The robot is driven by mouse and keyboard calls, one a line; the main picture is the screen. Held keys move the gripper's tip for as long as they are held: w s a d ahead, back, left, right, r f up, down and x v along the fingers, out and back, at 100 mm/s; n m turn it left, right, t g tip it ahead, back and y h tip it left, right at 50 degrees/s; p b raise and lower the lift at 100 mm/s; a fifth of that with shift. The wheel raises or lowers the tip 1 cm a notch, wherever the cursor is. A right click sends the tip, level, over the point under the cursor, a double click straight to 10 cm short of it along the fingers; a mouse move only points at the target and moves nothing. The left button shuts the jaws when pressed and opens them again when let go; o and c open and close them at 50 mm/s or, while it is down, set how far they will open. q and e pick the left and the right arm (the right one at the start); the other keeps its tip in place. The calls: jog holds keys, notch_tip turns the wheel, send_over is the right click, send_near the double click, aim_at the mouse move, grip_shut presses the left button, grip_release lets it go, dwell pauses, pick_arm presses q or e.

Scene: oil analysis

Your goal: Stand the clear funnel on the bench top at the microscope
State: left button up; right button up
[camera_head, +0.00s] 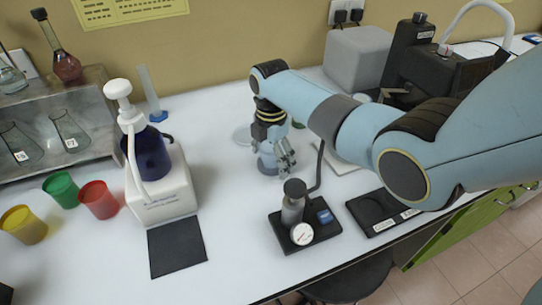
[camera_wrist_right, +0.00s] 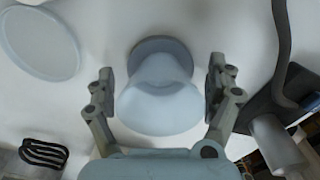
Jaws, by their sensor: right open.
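The clear funnel (camera_wrist_right: 160,100) shows in the right wrist view as a pale, see-through flared shape with a greyish round part behind it. It sits between the two fingers of my right gripper (camera_wrist_right: 162,92), which is open, with a gap visible on each side. In the head view my right gripper (camera_head: 276,158) is low over the white bench (camera_head: 225,200), behind the small gauge device; the funnel is mostly hidden there by the fingers. A black instrument (camera_head: 440,68), apparently the microscope, stands at the back right, partly behind my right arm. My left gripper is not in view.
The gauge device (camera_head: 292,207) with its black hose stands close in front of my right gripper. A flat pale dish (camera_wrist_right: 38,40) lies nearby. A black plate (camera_head: 383,210) is to the right. A pump bottle (camera_head: 150,150) and coloured cups (camera_head: 98,199) stand left.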

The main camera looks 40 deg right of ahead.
jog(key=shift+r, duration=0.1)
notch_tip(320, 180, up, 12)
jog(key=shift+p, duration=0.3)
jog(key=shift+r, duration=0.1)
jog(key=shift+s, duration=0.1)
dwell(0.5)
